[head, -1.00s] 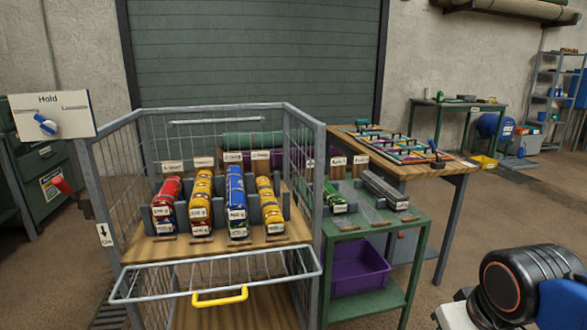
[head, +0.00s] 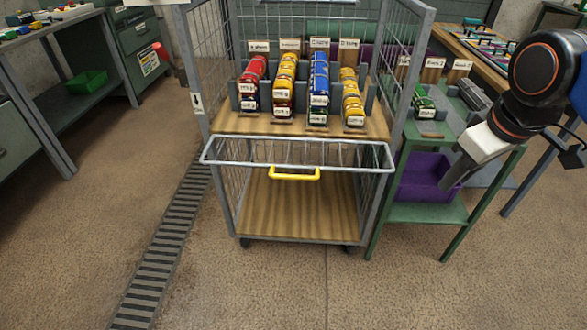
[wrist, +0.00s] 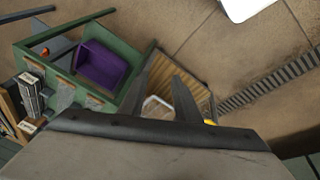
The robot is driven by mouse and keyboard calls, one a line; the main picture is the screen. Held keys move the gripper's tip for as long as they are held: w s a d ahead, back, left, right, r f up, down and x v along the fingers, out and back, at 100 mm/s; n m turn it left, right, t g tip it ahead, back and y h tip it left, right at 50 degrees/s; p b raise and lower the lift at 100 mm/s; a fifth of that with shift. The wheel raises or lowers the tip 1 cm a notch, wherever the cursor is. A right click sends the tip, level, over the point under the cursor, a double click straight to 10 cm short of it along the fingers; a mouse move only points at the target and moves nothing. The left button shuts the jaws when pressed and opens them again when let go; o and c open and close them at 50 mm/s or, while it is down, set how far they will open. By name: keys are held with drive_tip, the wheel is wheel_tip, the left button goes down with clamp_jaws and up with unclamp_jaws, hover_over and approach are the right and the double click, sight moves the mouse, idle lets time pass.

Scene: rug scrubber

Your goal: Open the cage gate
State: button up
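The wire cage (head: 381,205) stands at the centre of the head view. Its gate (head: 225,152) is a grey wire frame at the front, tilted outward above the lower shelf; its exact angle is hard to tell. A yellow handle (head: 294,176) is on the gate's front bar. In the wrist view, a bit of yellow handle (wrist: 209,121) shows beyond the gripper's edge. My gripper (head: 449,183) is to the right of the cage, in front of the green side table, apart from the handle. In the wrist view its two dark fingers (wrist: 168,82) are spread with nothing held between them.
Several red, yellow and blue rolls stand in the cage's upper rack. The green table (head: 430,213) with a purple bin (head: 420,180) stands close on the right. A floor drain grate (head: 165,250) runs along the left. The floor in front is clear.

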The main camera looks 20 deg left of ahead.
drive_tip(key=w+a+r+n+g, duration=0.1)
drive_tip(key=w+a+r+n, duration=0.15)
drive_tip(key=a, duration=0.55)
drive_tip(key=w+a+r+n, duration=0.15)
drive_tip(key=a+n, duration=0.25)
drive_tip(key=a, duration=0.4)
drive_tip(key=n, duration=0.6)
approach(293, 178)
drive_tip(key=x, duration=0.7)
drive_tip(key=shift+w+a, duration=0.1)
drive_tip(key=shift+w, duration=0.25)
clamp_jaws()
